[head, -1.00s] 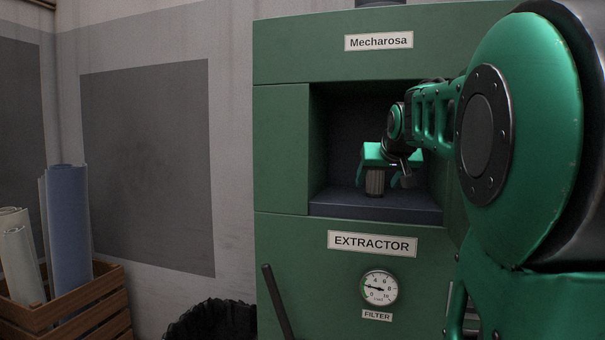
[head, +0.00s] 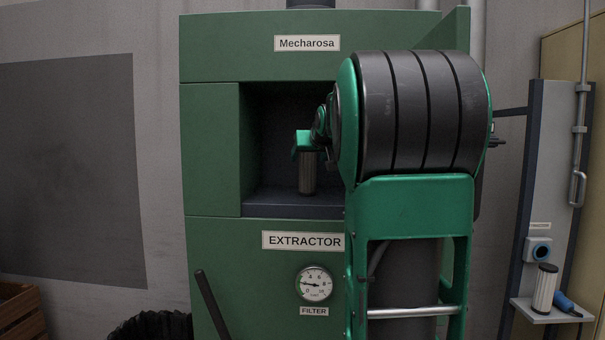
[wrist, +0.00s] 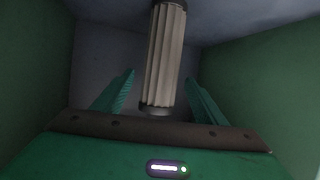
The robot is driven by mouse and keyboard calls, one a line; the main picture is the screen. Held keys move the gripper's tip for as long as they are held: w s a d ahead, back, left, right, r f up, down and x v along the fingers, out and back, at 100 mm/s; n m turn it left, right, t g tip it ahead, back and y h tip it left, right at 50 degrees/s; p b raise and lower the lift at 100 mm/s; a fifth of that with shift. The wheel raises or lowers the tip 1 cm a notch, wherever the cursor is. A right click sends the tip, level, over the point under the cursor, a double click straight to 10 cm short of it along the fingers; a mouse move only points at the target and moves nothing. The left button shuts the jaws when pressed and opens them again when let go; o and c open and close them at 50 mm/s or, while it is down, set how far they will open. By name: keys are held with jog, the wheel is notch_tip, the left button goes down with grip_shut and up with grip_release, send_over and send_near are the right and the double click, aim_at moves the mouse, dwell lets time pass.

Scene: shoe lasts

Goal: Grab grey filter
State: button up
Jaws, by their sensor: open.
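The grey filter (head: 307,173) is a pleated cylinder with dark end caps. It stands upright inside the recess of the green extractor (head: 215,245). In the wrist view the filter (wrist: 165,58) lies ahead of my gripper, in line with the space between the fingers. My gripper (wrist: 158,95) is open, with one green finger to each side of the filter and a visible gap on both sides. In the head view my gripper (head: 303,148) is inside the recess by the filter's upper part, and my arm hides the recess's right side.
The recess walls (wrist: 245,75) are close on both sides. A white pleated filter (head: 544,289) with dark caps and a blue-handled item (head: 567,304) are on a small shelf (head: 540,316) at right.

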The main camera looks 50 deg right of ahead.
jog(key=shift+x, duration=1.55)
jog(key=shift+w, duration=0.1)
jog(key=c, duration=1.3)
jog(key=shift+c, duration=0.2)
jog(key=shift+r, duration=0.15)
